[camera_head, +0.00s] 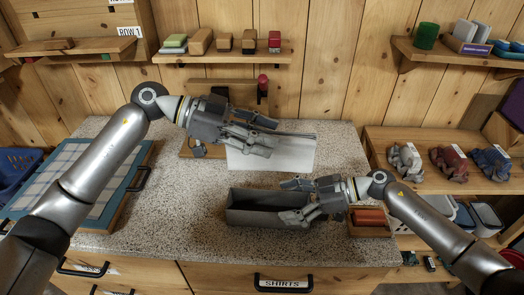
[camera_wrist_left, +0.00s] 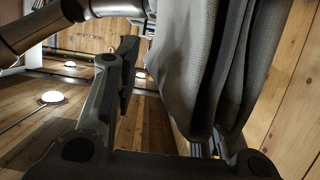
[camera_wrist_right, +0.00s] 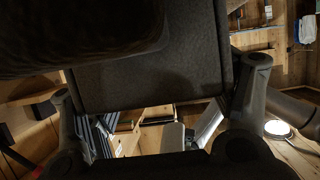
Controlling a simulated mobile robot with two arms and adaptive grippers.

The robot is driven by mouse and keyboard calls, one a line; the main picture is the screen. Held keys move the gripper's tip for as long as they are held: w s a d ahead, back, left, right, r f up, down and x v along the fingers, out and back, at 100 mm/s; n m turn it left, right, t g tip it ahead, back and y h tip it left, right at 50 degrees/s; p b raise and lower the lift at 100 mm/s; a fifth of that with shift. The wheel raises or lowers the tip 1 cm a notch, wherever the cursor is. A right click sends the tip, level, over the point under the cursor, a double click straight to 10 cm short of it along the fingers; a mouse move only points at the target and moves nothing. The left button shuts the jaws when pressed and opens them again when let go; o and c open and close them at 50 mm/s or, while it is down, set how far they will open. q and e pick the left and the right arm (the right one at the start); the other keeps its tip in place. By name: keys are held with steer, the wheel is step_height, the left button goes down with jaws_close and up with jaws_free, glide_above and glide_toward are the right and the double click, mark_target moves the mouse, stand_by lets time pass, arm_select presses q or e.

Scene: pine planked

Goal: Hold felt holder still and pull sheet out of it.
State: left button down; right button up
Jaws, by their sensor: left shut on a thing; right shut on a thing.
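The felt holder (camera_head: 240,216) is a dark grey open box on the speckled counter, and its dark side fills the middle of the right wrist view (camera_wrist_right: 150,75). My right gripper (camera_head: 290,201) is shut on its right end, one finger at the far side and one at the near side. The pale sheet (camera_head: 285,157) hangs from my left gripper (camera_head: 272,132), which is shut on its upper part. Its grey folds show close up in the left wrist view (camera_wrist_left: 205,70). In the head view the sheet's lower edge appears apart from the holder, with counter visible between.
A reddish block sits in a small wooden tray (camera_head: 370,229) right of the holder. A blue-framed checked board (camera_head: 85,180) lies at left. A wooden stand (camera_head: 196,148) is behind my left gripper. The counter (camera_head: 180,215) left of the holder is clear.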

steer(key=shift+f, duration=0.2)
steer(key=o, duration=1.1)
steer(key=shift+r, duration=0.15)
